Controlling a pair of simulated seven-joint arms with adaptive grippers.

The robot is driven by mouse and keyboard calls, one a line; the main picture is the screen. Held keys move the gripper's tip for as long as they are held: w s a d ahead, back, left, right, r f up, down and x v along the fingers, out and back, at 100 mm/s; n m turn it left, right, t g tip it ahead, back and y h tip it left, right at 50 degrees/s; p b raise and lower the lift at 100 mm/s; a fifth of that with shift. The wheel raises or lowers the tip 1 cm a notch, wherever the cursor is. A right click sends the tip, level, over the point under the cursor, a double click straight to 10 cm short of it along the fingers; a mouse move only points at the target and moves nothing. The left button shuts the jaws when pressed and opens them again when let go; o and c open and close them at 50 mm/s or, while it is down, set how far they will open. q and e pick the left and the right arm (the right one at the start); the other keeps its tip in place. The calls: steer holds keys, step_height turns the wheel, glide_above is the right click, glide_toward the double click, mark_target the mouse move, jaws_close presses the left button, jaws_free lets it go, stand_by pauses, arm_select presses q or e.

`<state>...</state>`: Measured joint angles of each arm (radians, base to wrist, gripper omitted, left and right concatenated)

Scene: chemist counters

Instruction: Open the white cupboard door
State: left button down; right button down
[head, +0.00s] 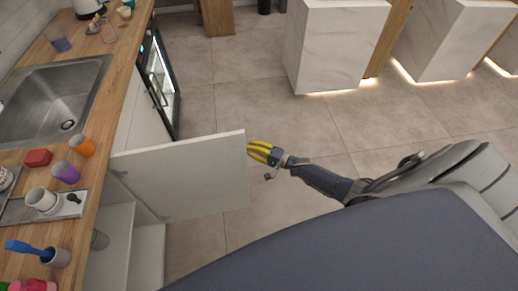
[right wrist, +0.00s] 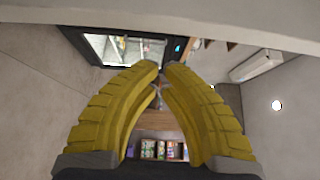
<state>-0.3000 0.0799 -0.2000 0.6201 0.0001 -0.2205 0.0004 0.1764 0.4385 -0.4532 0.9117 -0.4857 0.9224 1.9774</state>
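The white cupboard door (head: 190,175) stands swung well out from the counter in the head view, and the cupboard's pale interior (head: 118,240) shows below it. My right gripper (head: 251,150) is at the door's free right edge, its yellow fingers close beside the panel; I cannot tell whether they touch it. In the right wrist view the fingertips (right wrist: 161,67) come nearly together with nothing clearly held between them. A pale surface (right wrist: 200,14), probably the door, crosses the top of that view. My left gripper is not in view.
The wooden counter (head: 92,105) on the left carries a sink (head: 50,95), cups and an orange cup (head: 81,146). A glass-fronted fridge (head: 158,75) stands beyond the door. Marble blocks (head: 338,45) stand at the back. The tiled floor (head: 235,105) between is clear.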

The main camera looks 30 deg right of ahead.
steer(key=shift+s+a, duration=1.05)
steer(key=shift+s, duration=0.15)
